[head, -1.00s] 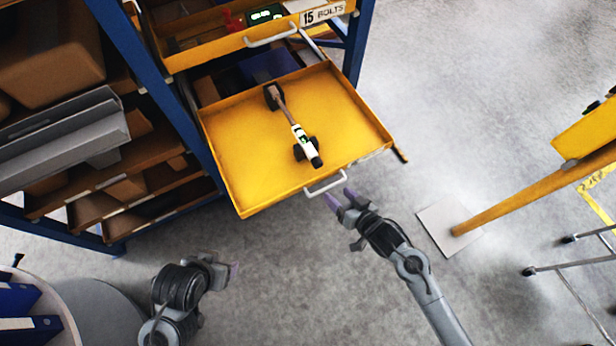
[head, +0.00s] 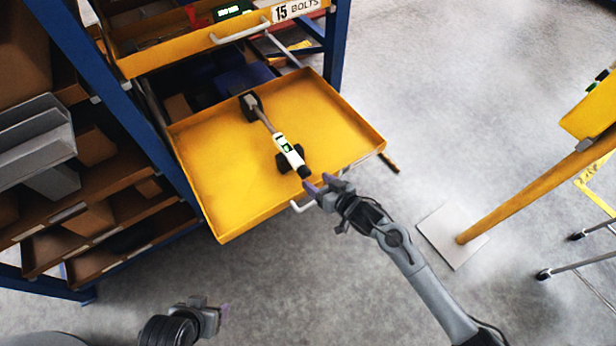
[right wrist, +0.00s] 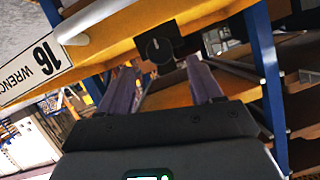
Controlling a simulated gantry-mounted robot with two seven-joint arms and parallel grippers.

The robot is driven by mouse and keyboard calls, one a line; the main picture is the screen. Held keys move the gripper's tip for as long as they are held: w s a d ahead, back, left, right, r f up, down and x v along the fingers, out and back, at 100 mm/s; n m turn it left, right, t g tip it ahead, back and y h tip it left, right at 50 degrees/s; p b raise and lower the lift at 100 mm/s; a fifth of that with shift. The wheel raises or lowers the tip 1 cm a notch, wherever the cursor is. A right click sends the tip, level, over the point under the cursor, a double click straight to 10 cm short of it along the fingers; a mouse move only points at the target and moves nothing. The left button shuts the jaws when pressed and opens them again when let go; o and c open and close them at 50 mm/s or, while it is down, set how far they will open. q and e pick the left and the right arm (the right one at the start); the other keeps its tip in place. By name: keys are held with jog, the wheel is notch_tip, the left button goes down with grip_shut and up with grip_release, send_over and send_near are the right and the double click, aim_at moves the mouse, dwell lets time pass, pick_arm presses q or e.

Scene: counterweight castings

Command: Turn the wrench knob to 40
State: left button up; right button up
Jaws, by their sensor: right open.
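The wrench (head: 265,122) lies in the open yellow drawer (head: 220,185) on two black supports. Its pale handle has a small green display (head: 286,147), too small to read. The black knob (head: 304,171) is at its near end, by the drawer's front wall. In the right wrist view a dark round knob (right wrist: 160,48) with a light pointer line shows against a black square. My right gripper (head: 320,184) is open and empty at the front wall, just short of the knob, its fingers (right wrist: 158,68) apart on either side below it. My left gripper (head: 222,312) is low, away from the drawer; its opening is unclear.
The drawer's pale handle (head: 303,205) is close below my right gripper. Another yellow drawer labelled 15 BOLTS (head: 296,9) is above, in a blue rack (head: 335,45). A yellow post (head: 520,202) on a plate stands right. The floor between is clear.

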aim_at(307, 175)
jog(key=shift+b+x, duration=0.9)
jog(key=shift+x, duration=1.9)
jog(key=shift+c, duration=0.5)
jog(key=c, duration=1)
